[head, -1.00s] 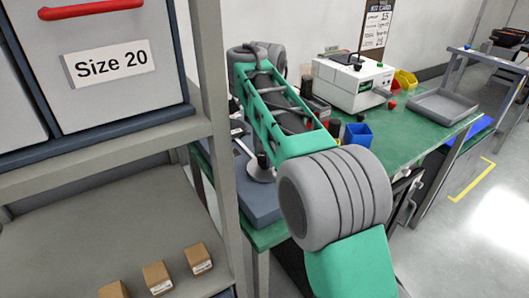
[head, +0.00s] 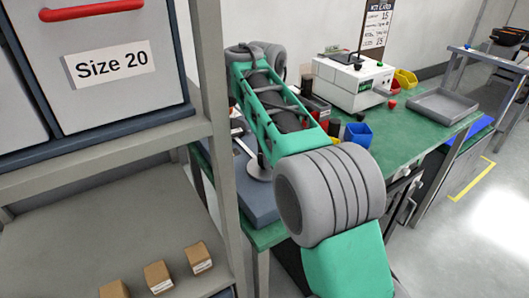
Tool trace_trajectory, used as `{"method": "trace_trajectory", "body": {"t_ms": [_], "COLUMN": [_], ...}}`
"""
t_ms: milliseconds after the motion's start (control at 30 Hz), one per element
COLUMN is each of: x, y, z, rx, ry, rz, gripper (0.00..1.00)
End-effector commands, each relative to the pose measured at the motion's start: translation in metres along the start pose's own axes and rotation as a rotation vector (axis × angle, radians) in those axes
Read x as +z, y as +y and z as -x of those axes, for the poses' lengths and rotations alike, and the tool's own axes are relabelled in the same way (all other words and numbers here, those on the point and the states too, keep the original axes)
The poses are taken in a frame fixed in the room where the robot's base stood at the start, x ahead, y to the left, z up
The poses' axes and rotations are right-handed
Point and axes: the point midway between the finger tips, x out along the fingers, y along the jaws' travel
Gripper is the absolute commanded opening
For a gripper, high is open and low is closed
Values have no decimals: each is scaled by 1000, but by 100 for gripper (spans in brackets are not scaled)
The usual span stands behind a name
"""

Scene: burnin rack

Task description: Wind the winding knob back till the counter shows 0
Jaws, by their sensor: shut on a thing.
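I cannot make out the winding knob or its counter in the head view. My green and grey arm reaches across the bench toward the back left, and its far end lies close to the grey shelf post. My gripper is not visible; the arm and the post hide that area. A grey-blue slab (head: 254,196) with a pale round base (head: 260,168) lies on the bench beneath the arm, partly covered by it. Whether the knob belongs to it cannot be told.
A green-topped bench (head: 408,138) carries a white boxy machine (head: 350,84), a grey tray (head: 443,105), a blue bin (head: 358,134) and a yellow bin (head: 405,79). A shelf (head: 110,166) with small cartons (head: 158,277) stands close at left. Open floor lies at right.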

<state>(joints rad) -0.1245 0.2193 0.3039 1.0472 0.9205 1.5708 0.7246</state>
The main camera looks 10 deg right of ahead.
Motion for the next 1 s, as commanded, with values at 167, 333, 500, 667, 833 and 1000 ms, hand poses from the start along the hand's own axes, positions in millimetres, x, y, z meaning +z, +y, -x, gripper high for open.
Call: {"method": "trace_trajectory", "body": {"t_ms": [167,333,500,667,833,1000], "x": [0,0,0,0,0,0], "y": [1,0,0,0,0,0], "z": [-2,-1,-1,2,30,64], "rx": [5,3,2,1,-1,2], "ry": [-1,-1,0,0,0,0], "rz": [1,2,2,2,2,2], "gripper": [40,54,59,59,59,59]}}
